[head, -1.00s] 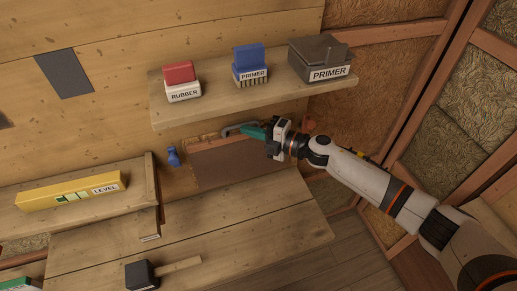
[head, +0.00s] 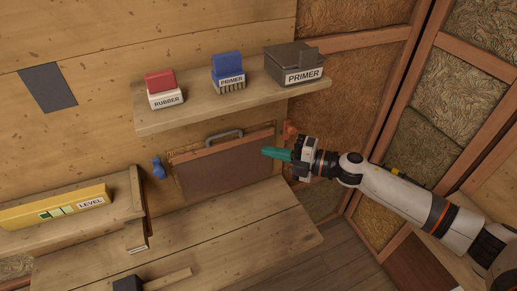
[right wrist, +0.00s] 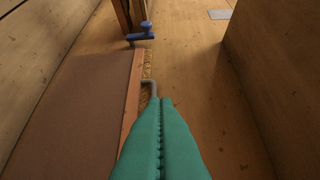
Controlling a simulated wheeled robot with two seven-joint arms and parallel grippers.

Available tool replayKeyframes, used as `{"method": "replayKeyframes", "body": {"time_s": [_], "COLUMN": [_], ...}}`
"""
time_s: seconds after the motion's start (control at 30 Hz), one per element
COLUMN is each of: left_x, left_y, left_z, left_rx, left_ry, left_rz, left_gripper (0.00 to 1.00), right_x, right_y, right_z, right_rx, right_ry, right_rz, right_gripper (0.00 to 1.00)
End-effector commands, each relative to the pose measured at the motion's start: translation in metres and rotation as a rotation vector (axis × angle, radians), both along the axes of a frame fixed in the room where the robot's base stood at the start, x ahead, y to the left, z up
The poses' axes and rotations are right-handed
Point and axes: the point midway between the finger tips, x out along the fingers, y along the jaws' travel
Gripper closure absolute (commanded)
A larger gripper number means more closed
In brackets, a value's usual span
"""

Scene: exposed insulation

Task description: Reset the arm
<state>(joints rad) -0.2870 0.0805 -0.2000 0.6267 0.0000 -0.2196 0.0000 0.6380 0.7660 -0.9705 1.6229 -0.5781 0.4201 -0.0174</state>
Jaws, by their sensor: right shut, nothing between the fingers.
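My right gripper (head: 266,152) has green fingers that are closed together with nothing between them. In the head view it points left, in front of the right end of a brown panel (head: 225,168) with a grey handle (head: 224,135). In the right wrist view the shut fingers (right wrist: 160,105) reach forward beside the panel (right wrist: 75,110), and the handle (right wrist: 150,86) is partly hidden behind their tips. My left gripper is in neither view.
A workbench (head: 200,240) lies below with a mallet (head: 128,284). A yellow level (head: 55,207) lies at left. Insulated walls stand at right.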

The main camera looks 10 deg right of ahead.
Motion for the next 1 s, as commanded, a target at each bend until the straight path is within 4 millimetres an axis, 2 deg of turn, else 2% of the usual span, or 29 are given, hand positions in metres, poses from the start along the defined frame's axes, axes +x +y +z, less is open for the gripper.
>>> {"method": "replayKeyframes", "body": {"time_s": [0.2,0.33,0.47,0.57,0.67,0.83,1.0], "left_x": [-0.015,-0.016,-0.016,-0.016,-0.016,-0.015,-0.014], "left_y": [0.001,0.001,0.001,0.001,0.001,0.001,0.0], "left_z": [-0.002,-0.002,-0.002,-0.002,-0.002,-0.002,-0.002], "left_rx": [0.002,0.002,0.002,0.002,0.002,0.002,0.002], "left_ry": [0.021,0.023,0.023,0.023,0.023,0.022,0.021], "left_rz": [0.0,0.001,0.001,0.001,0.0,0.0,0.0], "left_gripper": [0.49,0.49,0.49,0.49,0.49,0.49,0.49], "right_x": [-0.003,-0.006,-0.013,-0.023,-0.043,-0.11,-0.176], "right_y": [-0.004,0.009,0.023,0.013,-0.012,-0.06,-0.088], "right_z": [0.001,0.002,0.005,-0.004,-0.027,-0.083,-0.117], "right_rx": [0.004,0.084,0.268,0.419,0.529,0.607,0.591], "right_ry": [0.002,0.042,0.178,0.36,0.581,0.984,1.251], "right_rz": [-0.003,-0.075,-0.284,-0.519,-0.764,-1.155,-1.387], "right_gripper": [1.0,1.0,1.0,1.0,1.0,1.0,1.0]}}
